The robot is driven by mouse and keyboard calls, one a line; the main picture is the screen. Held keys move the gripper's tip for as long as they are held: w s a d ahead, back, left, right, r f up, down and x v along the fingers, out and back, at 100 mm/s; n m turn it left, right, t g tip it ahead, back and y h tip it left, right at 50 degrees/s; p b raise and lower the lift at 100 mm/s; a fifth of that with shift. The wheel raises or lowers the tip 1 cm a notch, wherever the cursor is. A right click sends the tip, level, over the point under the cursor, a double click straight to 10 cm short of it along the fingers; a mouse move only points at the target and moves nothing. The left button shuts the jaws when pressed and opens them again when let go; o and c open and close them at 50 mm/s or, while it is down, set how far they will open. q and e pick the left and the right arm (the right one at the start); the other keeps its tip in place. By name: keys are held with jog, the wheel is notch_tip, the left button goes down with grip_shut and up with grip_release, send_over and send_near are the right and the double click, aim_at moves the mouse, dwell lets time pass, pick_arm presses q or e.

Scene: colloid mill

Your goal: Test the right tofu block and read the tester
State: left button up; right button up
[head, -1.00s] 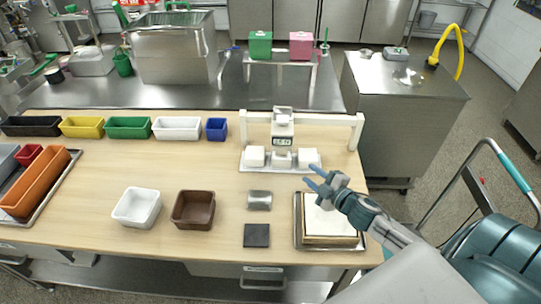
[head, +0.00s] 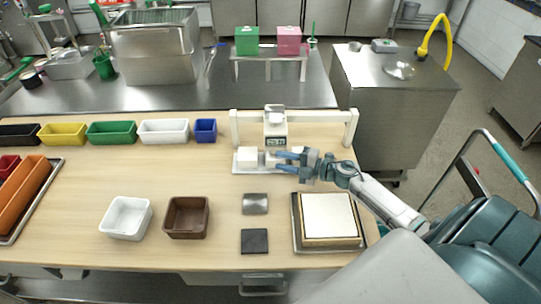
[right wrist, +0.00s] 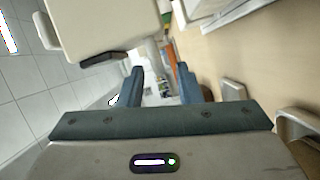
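The tester (head: 276,128) is a white head with a small dark display on a white frame at the back of the wooden table; its digits are too small to read surely. A white tofu block (head: 247,154) sits on the left of the metal tray (head: 243,170) under it. The right tofu block is largely hidden behind my right gripper (head: 286,161). That gripper is in front of the tray's right half, its blue fingers pointing left and spread apart. The right wrist view also shows the spread fingers (right wrist: 162,86), with no block clearly between them. My left gripper is out of view.
A large white slab (head: 327,214) on a tray lies at front right. A metal block (head: 255,203) and a dark square plate (head: 254,241) lie left of it. White (head: 126,218) and brown (head: 186,217) bins stand further left. A row of coloured bins lines the back edge.

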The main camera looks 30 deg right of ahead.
aim_at(271, 159)
jog(key=shift+p+x, duration=0.6)
jog(key=shift+x, duration=1.65)
jog(key=shift+f, duration=0.1)
grip_shut()
